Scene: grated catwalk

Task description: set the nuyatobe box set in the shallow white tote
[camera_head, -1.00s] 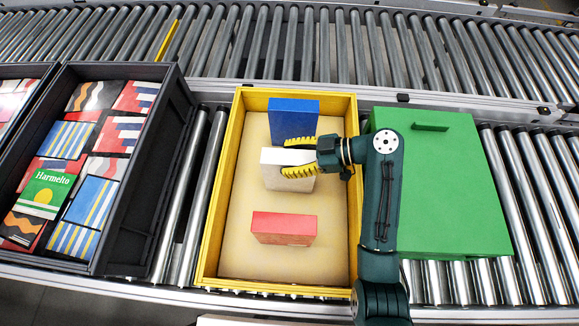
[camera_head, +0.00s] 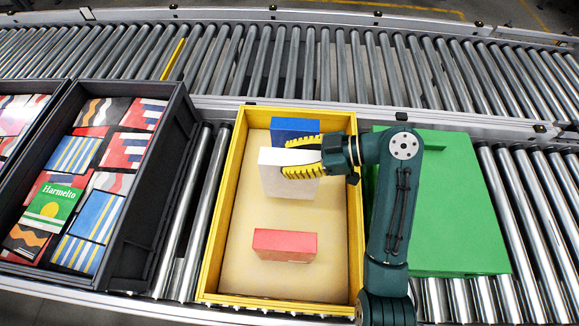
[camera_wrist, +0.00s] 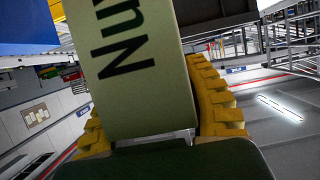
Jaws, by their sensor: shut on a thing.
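The Nuyatobe box set is the white box (camera_head: 283,189) at the yellow tote's (camera_head: 226,214) middle-to-far part; its face in the wrist view (camera_wrist: 135,70) reads "Nu", the rest cut off. My gripper (camera_head: 287,157) is shut on this box, one yellow finger on its far side and one on its near side. In the wrist view the yellow fingers flank the box. The box looks raised above the tote's floor. No shallow white tote is in view.
Inside the yellow tote, a blue box (camera_head: 296,125) stands just beyond the held box, and a red box (camera_head: 285,245) lies nearer. A closed green container (camera_head: 450,205) is to the right. A dark crate (camera_head: 140,210) of printed boxes, one reading Harmelto (camera_head: 54,200), is left. Roller conveyors surround them.

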